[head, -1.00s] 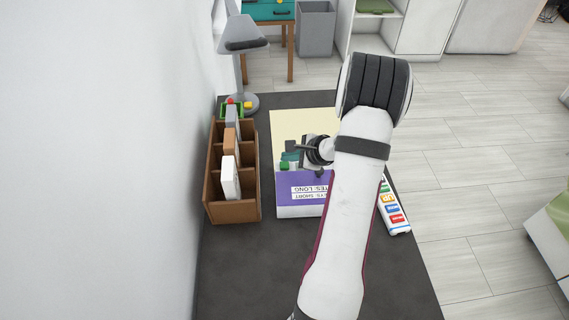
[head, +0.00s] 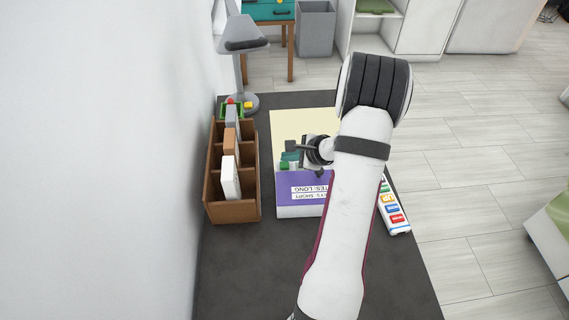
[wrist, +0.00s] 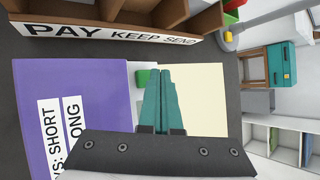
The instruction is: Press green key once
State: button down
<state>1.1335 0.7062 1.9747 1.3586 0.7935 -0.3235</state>
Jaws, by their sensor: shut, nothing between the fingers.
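A small green key (wrist: 146,77) sits on a light plate between a purple panel (wrist: 88,88) and a pale yellow sheet (wrist: 205,90). In the head view the green key (head: 284,165) shows just above the purple panel, partly beside my fingers. My gripper (wrist: 161,72) has teal fingers, shut together and empty. Its tips are beside the key, on its right in the wrist view. I cannot tell whether they touch it or how high they are. In the head view my gripper (head: 290,155) is partly hidden by my wrist.
A brown sorter (head: 232,212) labelled PAY KEEP SEND stands left of the panel, holding upright items. A grey lamp (head: 242,70) and a green tray with small coloured pieces are behind it. A white strip with coloured labels (head: 394,212) lies right. The front desk (head: 250,275) is clear.

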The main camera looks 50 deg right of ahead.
aim_at(288, 166)
dwell(0.7)
jog(key=shift+f, duration=0.45)
jog(key=shift+f, duration=0.45)
dwell(0.4)
dwell(0.3)
jog(key=shift+r, duration=0.9)
jog(key=shift+r, duration=2.5)
jog(key=shift+a, duration=0.1)
